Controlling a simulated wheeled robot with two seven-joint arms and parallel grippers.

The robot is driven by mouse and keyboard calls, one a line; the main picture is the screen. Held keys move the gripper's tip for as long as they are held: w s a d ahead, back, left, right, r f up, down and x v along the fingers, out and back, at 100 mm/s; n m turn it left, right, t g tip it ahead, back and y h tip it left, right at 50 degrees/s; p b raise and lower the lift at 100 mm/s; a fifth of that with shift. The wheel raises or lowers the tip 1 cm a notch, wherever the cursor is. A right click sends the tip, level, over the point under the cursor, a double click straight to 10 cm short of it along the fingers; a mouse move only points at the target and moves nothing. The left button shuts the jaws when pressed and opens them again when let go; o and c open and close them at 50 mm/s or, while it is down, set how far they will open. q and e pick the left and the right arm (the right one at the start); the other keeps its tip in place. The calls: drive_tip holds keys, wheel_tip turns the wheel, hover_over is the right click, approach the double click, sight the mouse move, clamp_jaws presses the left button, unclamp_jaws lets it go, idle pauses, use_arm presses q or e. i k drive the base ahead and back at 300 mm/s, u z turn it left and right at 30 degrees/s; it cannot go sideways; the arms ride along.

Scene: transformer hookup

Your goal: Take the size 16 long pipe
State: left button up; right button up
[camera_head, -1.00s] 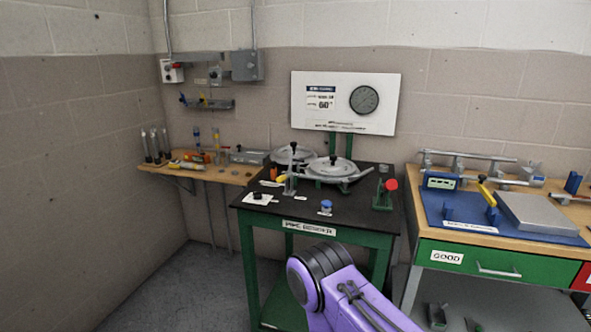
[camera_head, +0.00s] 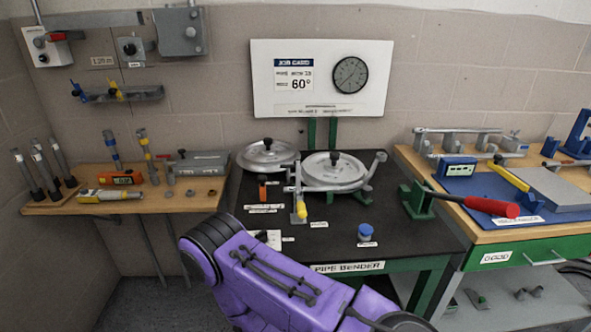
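Several upright grey pipes with dark lower ends stand in a wooden rack (camera_head: 45,206) at the left end of the wooden shelf. One pipe (camera_head: 24,172) is at the far left and another (camera_head: 60,158) is at the right of the group. Their size marks are too small to read, so I cannot tell which is size 16. A purple link of my own arm crosses the lower middle of the head view. Neither gripper shows in the view.
The wooden shelf (camera_head: 180,204) also holds hand tools and a grey box (camera_head: 198,164). The black pipe bender table (camera_head: 330,249) stands beside it, with a red-handled lever (camera_head: 490,206) at its right. A workbench with a blue mat (camera_head: 470,187) is at far right.

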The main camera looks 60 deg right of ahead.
sight(287, 190)
drive_tip(key=u, duration=0.65)
drive_tip(key=i, duration=1.75)
drive_tip(key=z, duration=4.6)
